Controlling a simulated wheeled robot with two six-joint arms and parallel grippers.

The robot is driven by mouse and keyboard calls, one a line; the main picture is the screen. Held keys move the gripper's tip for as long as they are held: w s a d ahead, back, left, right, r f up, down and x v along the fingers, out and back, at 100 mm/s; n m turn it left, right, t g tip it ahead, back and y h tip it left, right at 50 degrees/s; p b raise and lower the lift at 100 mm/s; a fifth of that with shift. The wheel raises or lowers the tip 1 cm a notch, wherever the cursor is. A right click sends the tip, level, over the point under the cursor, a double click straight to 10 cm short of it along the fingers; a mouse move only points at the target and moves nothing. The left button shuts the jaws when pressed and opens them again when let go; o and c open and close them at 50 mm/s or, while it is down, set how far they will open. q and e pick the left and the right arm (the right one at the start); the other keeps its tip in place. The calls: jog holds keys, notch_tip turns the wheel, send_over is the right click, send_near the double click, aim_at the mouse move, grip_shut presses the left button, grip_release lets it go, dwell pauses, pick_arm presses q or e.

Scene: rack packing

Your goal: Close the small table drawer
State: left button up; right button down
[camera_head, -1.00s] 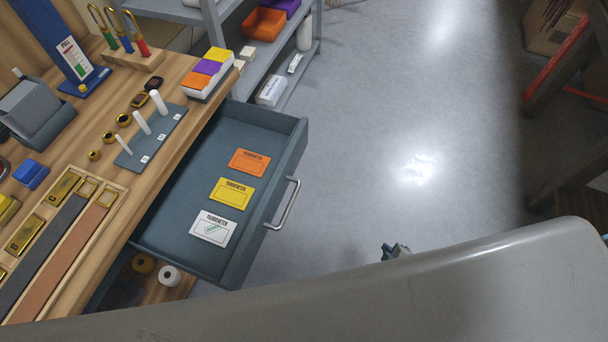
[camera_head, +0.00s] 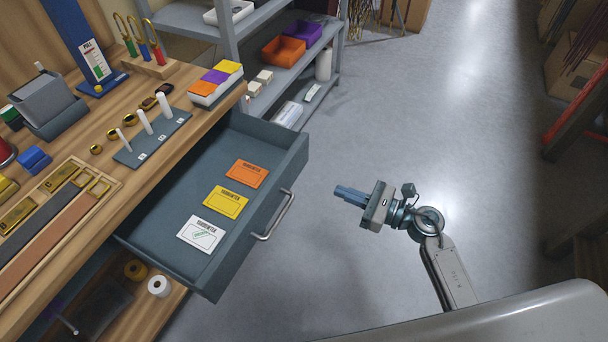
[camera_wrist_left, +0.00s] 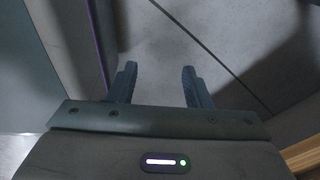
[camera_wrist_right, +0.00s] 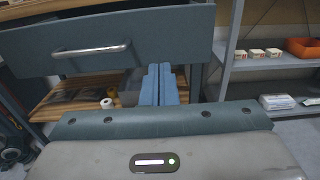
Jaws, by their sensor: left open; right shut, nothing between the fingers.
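The small table drawer (camera_head: 208,252) is pulled out from under the wooden table top. Orange, yellow and white cards lie inside it. Its metal handle (camera_head: 275,216) is on the front panel; the handle also shows in the right wrist view (camera_wrist_right: 92,50). My right gripper (camera_head: 342,191) is shut and empty, to the right of the drawer front and apart from it. In the right wrist view its fingers (camera_wrist_right: 158,84) are together, below and to the right of the handle. My left gripper (camera_wrist_left: 158,84) is open and empty, facing grey surfaces in the left wrist view; the head view does not show it.
The wooden table top (camera_head: 110,205) carries pegs, brass rings and strips. A grey shelf (camera_head: 252,62) with orange and purple bins stands behind the drawer. A lower shelf under the drawer holds a white roll (camera_head: 159,286).

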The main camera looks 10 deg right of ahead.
aim_at(292, 172)
jog(key=p+x, duration=0.3)
jog(key=x, duration=0.7)
jog(key=shift+w+a+r+p, duration=0.15)
jog(key=shift+a+p, duration=0.05)
jog(key=shift+p, duration=0.1)
jog(key=shift+w+a, duration=0.25)
jog(key=shift+a, duration=0.1)
pick_arm(q)
jog(key=s+r, duration=0.2)
jog(key=shift+s+r, duration=0.2)
jog(key=shift+r, duration=0.2)
